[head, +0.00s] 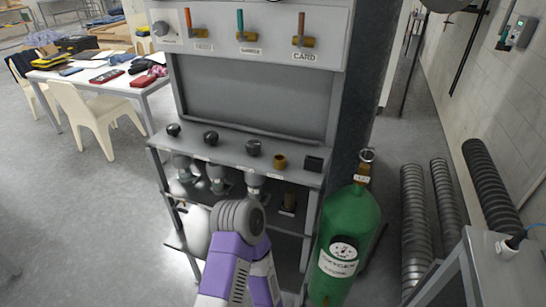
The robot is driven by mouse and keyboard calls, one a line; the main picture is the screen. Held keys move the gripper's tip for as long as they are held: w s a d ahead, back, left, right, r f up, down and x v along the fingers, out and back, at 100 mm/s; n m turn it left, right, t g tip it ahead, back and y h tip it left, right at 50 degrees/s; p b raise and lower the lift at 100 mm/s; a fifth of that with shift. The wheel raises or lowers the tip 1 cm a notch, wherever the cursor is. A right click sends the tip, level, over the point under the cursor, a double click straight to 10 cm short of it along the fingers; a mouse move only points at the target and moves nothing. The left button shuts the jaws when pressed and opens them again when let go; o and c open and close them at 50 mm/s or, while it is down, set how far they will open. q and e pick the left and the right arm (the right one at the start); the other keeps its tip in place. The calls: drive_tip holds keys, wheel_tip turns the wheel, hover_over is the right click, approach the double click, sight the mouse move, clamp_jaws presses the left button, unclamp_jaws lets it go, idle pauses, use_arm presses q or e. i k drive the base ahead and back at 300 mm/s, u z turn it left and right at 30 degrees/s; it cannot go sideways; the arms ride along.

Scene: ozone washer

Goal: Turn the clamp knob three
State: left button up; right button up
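A row of round dark knobs sits on the grey washer bench's ledge: the leftmost knob (173,130), the second knob (211,138) and the third knob (253,148). The third is greyer and a little larger in view. A brass-brown fitting (280,162) stands right of it, then a black square block (314,164). Below the ledge hang pale, glassy fittings, one under each dark knob. One of my arms, purple and white with a grey ribbed joint, rises from the bottom below the third knob, apart from it. No gripper fingers show; I cannot tell which arm this is.
A green oxygen cylinder (345,235) with a gauge stands right of the bench. The upper panel (255,48) carries orange, teal and brown levers. Ribbed hoses (412,220) line the right wall.

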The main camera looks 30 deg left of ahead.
sight(254, 148)
drive_tip(key=u, duration=0.05)
drive_tip(key=k, duration=0.2)
drive_tip(key=u, duration=1.05)
